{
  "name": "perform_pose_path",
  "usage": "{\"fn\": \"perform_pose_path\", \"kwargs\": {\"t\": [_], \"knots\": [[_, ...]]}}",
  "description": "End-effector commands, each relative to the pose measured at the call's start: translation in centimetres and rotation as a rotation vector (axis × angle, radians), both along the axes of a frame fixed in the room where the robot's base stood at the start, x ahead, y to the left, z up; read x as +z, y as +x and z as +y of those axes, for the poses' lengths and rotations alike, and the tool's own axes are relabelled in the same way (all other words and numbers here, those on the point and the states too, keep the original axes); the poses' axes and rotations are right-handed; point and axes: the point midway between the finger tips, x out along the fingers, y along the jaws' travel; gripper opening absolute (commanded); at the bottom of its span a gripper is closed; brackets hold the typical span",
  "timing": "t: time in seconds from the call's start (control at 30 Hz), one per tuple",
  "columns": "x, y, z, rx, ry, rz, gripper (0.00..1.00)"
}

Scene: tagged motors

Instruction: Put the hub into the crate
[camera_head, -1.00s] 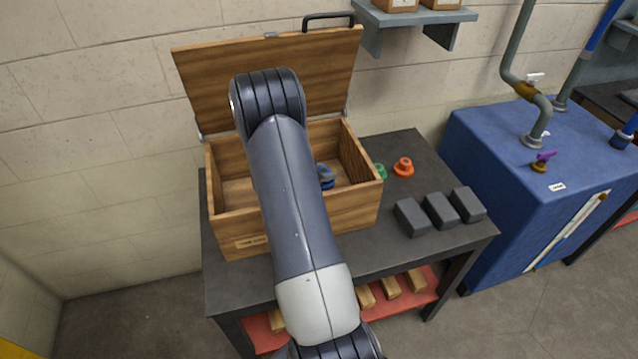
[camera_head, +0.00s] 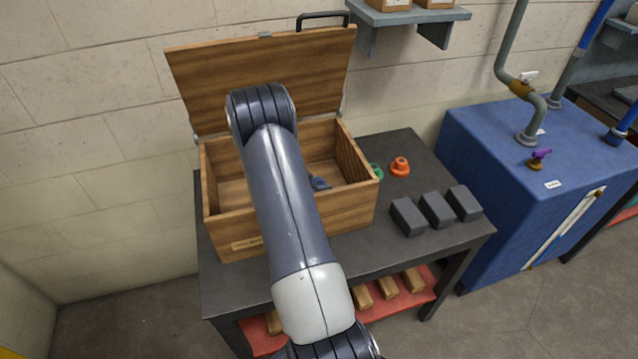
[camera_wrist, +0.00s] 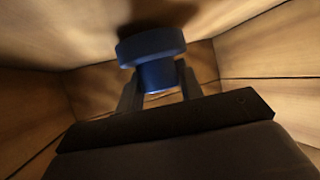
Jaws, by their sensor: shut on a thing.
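The hub (camera_wrist: 152,47) is blue, with a wide round flange and a narrower stem. It shows in the wrist view. My gripper (camera_wrist: 160,86) is shut on its stem, with a dark finger on each side. Wooden walls surround it there, so the hub is inside the wooden crate (camera_head: 345,213). A shadow lies just beyond the hub; whether it touches the crate floor I cannot tell. In the head view the crate stands on the dark table with its lid open. My arm hides much of its inside, and only a small dark-blue part (camera_head: 320,183) shows there.
An orange hub-like part (camera_head: 400,167) and a partly hidden green one (camera_head: 376,171) sit right of the crate. Three grey blocks (camera_head: 437,210) stand near the table's right edge. The raised lid (camera_head: 330,65) stands behind the crate. A blue cabinet (camera_head: 530,190) is to the right.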

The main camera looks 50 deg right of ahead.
Motion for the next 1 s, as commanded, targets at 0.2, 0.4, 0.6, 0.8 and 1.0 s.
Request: {"fn": "perform_pose_path", "kwargs": {"t": [0.2, 0.4, 0.6, 0.8, 1.0], "knots": [[-0.2, 0.0, 0.0, 0.0, 0.0, 0.0, 0.39], [-0.2, 0.0, 0.0, 0.0, 0.0, 0.0, 0.56], [-0.2, 0.0, 0.0, 0.0, 0.0, 0.0, 0.57], [1.5, 0.0, 0.0, 0.0, -0.001, -0.002, 0.57], [2.8, 0.5, 3.3, 0.005, -0.001, -0.001, 0.57]]}}
